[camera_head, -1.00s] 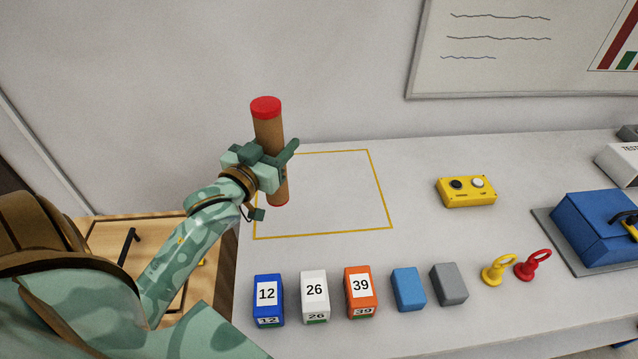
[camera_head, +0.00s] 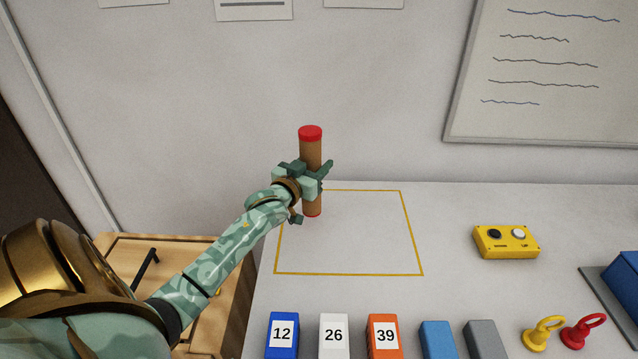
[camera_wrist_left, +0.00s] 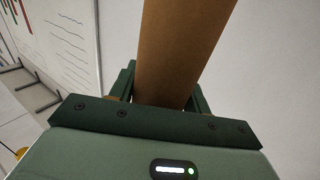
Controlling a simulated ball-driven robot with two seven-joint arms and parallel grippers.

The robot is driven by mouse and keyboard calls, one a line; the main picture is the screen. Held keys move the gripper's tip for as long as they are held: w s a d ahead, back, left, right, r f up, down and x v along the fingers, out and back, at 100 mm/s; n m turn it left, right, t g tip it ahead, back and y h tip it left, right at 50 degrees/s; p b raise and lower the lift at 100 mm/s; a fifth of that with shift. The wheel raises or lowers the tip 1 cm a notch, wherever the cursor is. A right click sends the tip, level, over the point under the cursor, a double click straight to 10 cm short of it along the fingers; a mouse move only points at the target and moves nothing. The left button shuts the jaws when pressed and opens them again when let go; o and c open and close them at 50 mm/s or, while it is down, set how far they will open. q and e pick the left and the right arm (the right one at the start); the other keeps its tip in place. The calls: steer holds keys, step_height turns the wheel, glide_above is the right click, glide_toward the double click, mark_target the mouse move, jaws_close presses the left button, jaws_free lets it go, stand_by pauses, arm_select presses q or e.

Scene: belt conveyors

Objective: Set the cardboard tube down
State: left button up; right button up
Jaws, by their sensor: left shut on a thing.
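The cardboard tube (camera_head: 311,155) is brown with red caps and stands upright in my left gripper (camera_head: 318,179). The gripper is shut around its middle. In the head view the tube's lower red end overlaps the back left part of the yellow outlined rectangle (camera_head: 347,273) on the table. I cannot tell whether that end touches the surface. In the left wrist view the tube (camera_wrist_left: 181,50) rises between the two fingers (camera_wrist_left: 163,88), and its ends are out of view. My right gripper is not in view.
A yellow button box (camera_head: 506,242) stands right of the rectangle. Along the front are blue (camera_head: 282,336), white (camera_head: 333,336) and orange (camera_head: 384,336) numbered blocks, plain blocks, and yellow and red ring-topped pieces (camera_head: 582,331). The rest of the outlined area is clear.

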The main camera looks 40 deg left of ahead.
arm_select(q)
steer(key=f, duration=0.1)
steer(key=w+f+b, duration=0.1)
steer(key=f, duration=0.1)
steer(key=f+b, duration=0.1)
steer(key=f, duration=0.1)
steer(key=shift+w+a+f, duration=0.1)
steer(key=shift+w+a, duration=0.2)
steer(key=shift+w, duration=0.1)
steer(key=shift+f, duration=0.1)
steer(key=o, duration=1)
